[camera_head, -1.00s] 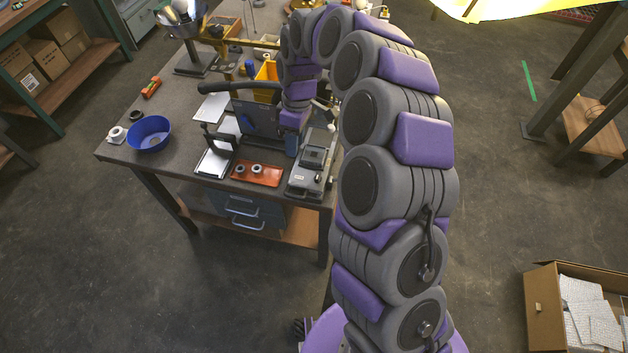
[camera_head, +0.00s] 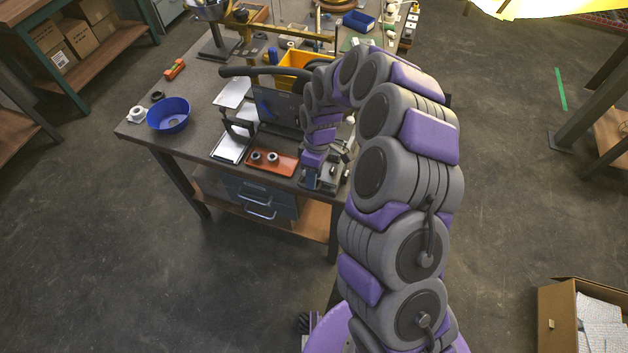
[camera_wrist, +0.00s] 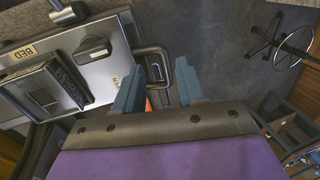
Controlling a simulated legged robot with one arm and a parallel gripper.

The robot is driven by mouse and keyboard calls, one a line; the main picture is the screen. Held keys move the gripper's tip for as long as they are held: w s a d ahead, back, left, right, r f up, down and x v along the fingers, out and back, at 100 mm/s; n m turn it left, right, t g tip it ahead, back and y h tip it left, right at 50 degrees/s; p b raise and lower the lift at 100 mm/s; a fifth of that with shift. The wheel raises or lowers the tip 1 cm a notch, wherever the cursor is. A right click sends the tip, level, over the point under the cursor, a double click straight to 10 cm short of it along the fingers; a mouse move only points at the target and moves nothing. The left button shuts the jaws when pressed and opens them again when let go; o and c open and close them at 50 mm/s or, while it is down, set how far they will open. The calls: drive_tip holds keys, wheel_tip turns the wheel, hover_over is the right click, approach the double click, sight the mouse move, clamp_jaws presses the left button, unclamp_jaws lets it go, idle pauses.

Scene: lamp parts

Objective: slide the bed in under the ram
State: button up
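The bed (camera_wrist: 75,65) is a grey plate marked "BED" with a dark gridded block on it, at the left of the wrist view. In the head view the bed (camera_head: 335,182) is at the table's front edge, partly hidden by my arm. A dark loop handle (camera_wrist: 153,62) projects from its end. My gripper (camera_wrist: 157,80) is open, with its two blue-grey fingers apart and the handle between or just beyond their tips. I cannot tell whether they touch it. In the head view my gripper (camera_head: 311,178) is beside the bed. I cannot make out the ram.
A blue bowl (camera_head: 168,115) sits at the table's left. Floor is open in front.

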sight(304, 186)
drive_tip(key=a+f, duration=0.2)
drive_tip(key=shift+s+a+f, duration=0.15)
drive_tip(key=shift+s+a, duration=0.2)
drive_tip(key=shift+w+d, duration=0.1)
drive_tip(key=shift+d, duration=0.85)
drive_tip(key=shift+c, duration=0.5)
drive_tip(key=c, duration=0.3)
drive_tip(key=shift+a, duration=0.5)
clamp_jaws()
drive_tip(key=shift+d, duration=0.1)
